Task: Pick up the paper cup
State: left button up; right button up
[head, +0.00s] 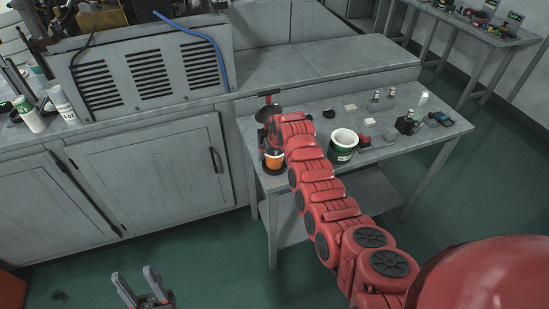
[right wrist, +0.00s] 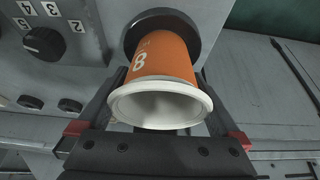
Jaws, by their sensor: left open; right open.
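The paper cup is orange with a white rim and a white figure 8. In the right wrist view the cup (right wrist: 165,62) has its open mouth toward the camera and its far end at a dark round part (right wrist: 190,32). My right gripper (right wrist: 160,82) is open, with one finger on each side of the cup; whether they touch it I cannot tell. In the head view the cup (head: 273,161) shows at the left end of the grey table, beside my red right arm, which hides much of that gripper. My left gripper (head: 146,286) is open and empty at the bottom left, over the floor.
A white-rimmed dark green tub (head: 342,146) and several small items stand on the grey table (head: 390,155), right of my arm. A black dial (right wrist: 42,43) is on the grey panel beside the cup. A long grey cabinet (head: 150,175) runs along the left.

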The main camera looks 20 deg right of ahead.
jog(key=shift+c, duration=0.3)
jog(key=c, duration=1.1)
jog(key=shift+r, duration=0.1)
